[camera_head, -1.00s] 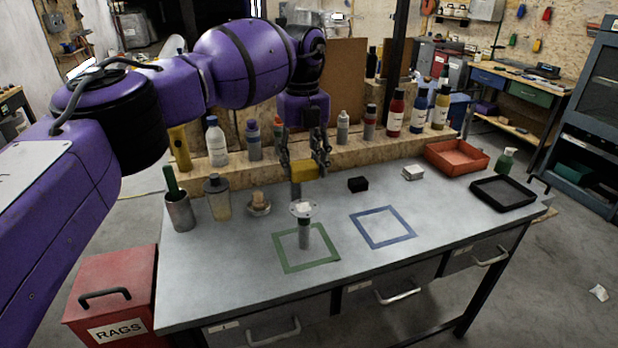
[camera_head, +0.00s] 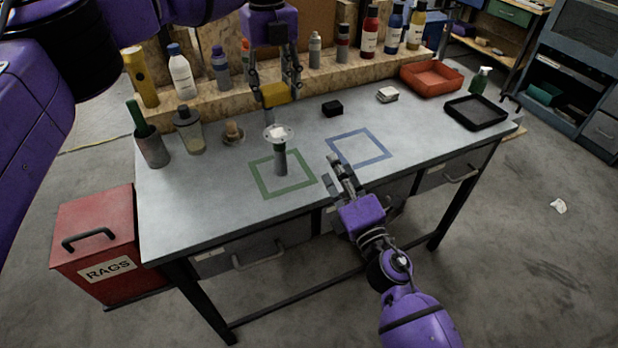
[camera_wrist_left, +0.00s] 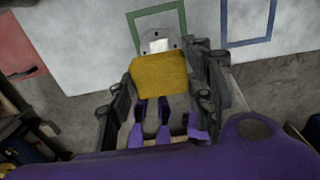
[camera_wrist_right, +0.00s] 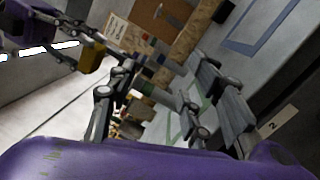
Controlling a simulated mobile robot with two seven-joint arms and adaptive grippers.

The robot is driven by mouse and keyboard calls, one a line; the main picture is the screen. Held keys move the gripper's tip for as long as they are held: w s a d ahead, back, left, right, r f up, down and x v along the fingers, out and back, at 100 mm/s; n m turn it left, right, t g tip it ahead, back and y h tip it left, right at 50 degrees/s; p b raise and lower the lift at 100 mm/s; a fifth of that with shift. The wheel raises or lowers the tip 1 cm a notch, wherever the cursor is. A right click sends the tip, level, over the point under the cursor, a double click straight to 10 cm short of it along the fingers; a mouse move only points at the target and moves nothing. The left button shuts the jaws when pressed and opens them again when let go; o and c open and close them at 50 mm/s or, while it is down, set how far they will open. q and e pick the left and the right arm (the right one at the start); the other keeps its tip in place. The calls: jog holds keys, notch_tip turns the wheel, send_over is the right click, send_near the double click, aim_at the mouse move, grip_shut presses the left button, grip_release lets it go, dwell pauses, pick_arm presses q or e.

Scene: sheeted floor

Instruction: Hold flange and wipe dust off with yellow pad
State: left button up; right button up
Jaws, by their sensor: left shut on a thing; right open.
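The flange (camera_head: 278,135) is a grey disc on a stem, upright in the green square outline (camera_head: 262,187) on the table. A pale dust patch lies on its top; the disc also shows in the left wrist view (camera_wrist_left: 176,40). The yellow pad (camera_head: 274,94) is held above and just behind the flange by my left gripper (camera_head: 273,90), which is shut on it. The pad fills the jaws in the left wrist view (camera_wrist_left: 160,80). My right gripper (camera_head: 340,170) is open and empty at the table's front edge, right of the flange.
A blue square outline (camera_head: 345,160) on the table is empty. A black block (camera_head: 332,109), white pads (camera_head: 387,95), a red tray (camera_head: 431,80) and a black tray (camera_head: 476,113) lie to the right. Bottles line the wooden ledge behind. A cup (camera_head: 152,148) stands at left.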

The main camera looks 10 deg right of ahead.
aim_at(283, 155)
jog(key=a+n+g+y, duration=0.1)
jog(key=a+n, duration=0.1)
jog(key=n, duration=0.3)
jog(key=a+f+n+g+y, duration=0.1)
jog(key=a+n, duration=0.1)
jog(key=n, duration=0.4)
jog(key=w+a+f+n+g+y, duration=0.1)
jog(key=a+n+y, duration=0.1)
jog(key=n, duration=0.3)
jog(key=shift+w+f+n, duration=0.1)
jog(key=shift+n, duration=0.2)
jog(key=shift+a+f+n+g, duration=0.2)
jog(key=shift+n+g, duration=0.1)
jog(key=shift+n, duration=0.2)
jog(key=x, duration=1.1)
jog(key=shift+w+a+r, duration=0.2)
jog(key=shift+w+a, duration=0.05)
jog(key=shift+a, duration=0.05)
grip_shut()
grip_release()
